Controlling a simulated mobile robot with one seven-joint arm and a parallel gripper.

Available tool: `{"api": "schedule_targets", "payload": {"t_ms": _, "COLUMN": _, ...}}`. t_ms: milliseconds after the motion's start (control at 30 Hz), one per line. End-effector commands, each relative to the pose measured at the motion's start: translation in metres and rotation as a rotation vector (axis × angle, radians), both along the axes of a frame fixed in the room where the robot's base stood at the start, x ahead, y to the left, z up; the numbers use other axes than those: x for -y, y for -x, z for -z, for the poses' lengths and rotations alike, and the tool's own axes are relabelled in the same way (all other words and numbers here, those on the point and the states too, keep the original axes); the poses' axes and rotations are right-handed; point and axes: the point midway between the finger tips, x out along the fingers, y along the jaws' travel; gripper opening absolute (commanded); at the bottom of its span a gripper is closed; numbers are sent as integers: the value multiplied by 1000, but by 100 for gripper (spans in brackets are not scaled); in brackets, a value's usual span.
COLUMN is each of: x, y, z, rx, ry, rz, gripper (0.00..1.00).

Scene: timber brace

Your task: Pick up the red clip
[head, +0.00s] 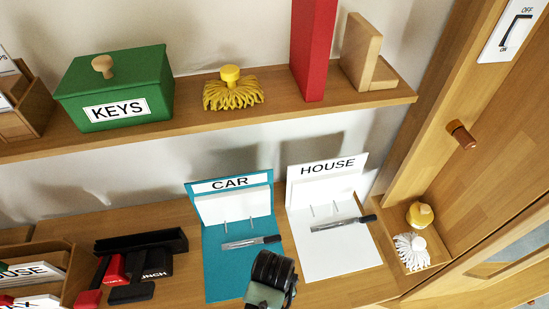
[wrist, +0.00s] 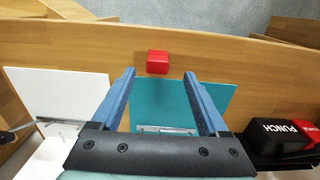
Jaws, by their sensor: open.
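A small red block (wrist: 157,62), which looks like the red clip, lies on the wooden desk in the wrist view. It sits near the desk's front edge, just off the edge of the teal CAR board (wrist: 210,95). My gripper (wrist: 159,73) is open and empty. Its two blue fingers point toward the block, one to each side, with the block just past the tips in the picture. I cannot tell the height between them. In the head view my wrist shows over the teal CAR board (head: 224,272); the fingers and this block do not show there.
The white HOUSE board (head: 335,250) lies beside the teal one, each with a pen. A red stapler and black punch (head: 157,264) stand left in the head view, near another small red block (head: 88,299). A shelf (head: 200,128) runs above the desk.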

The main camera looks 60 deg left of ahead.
Motion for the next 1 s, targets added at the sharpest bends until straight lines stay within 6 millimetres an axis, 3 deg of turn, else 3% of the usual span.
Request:
{"api": "schedule_targets", "payload": {"t_ms": 233, "x": -1, "y": -2, "z": 16, "rx": 0, "ry": -1, "rz": 1, "gripper": 78}}
{"api": "schedule_targets", "payload": {"t_ms": 533, "x": -3, "y": -4, "z": 54, "rx": 2, "ry": -1, "rz": 3, "gripper": 78}}
{"api": "schedule_targets", "payload": {"t_ms": 833, "x": -3, "y": -4, "z": 59, "rx": 3, "ry": -2, "rz": 3, "gripper": 78}}
{"api": "schedule_targets", "payload": {"t_ms": 867, "x": -3, "y": -4, "z": 59, "rx": 3, "ry": -2, "rz": 3, "gripper": 76}}
{"api": "schedule_targets", "payload": {"t_ms": 1000, "x": -3, "y": -4, "z": 59, "rx": 3, "ry": -2, "rz": 3, "gripper": 50}}
